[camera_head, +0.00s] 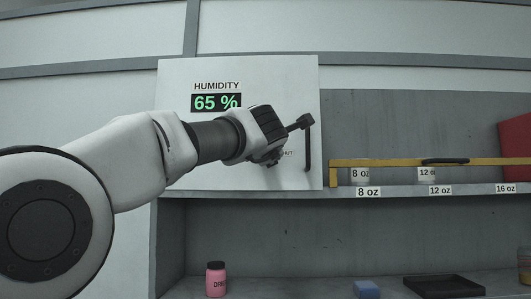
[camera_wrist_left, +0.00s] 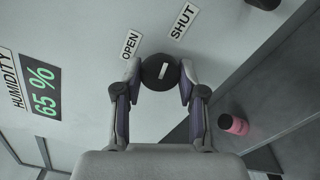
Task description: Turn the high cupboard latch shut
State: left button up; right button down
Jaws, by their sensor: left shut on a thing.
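The latch (camera_wrist_left: 158,77) is a round dark knob with a short white mark, on the pale cupboard door (camera_head: 240,80). My left gripper (camera_wrist_left: 160,78) is shut on the knob, one finger on each side. The white mark slants up and right, roughly toward the SHUT label (camera_wrist_left: 183,21). The OPEN label (camera_wrist_left: 131,44) is up and left of the knob. In the head view my left gripper (camera_head: 272,158) is at the door's right part and hides the knob. My right gripper is in neither view.
A dark vertical handle (camera_head: 308,150) stands out from the door just right of my gripper. A yellow rail (camera_head: 400,163) and cups are on the shelf at right. Below are a pink jar (camera_head: 216,282), a blue block (camera_head: 367,289) and a black tray (camera_head: 444,286).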

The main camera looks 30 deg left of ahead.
pick_arm(q)
jog(key=shift+m, duration=1.1)
jog(key=o, duration=1.1)
jog(key=shift+d, duration=0.2)
jog(key=shift+o, duration=0.2)
jog(key=shift+a, duration=0.1)
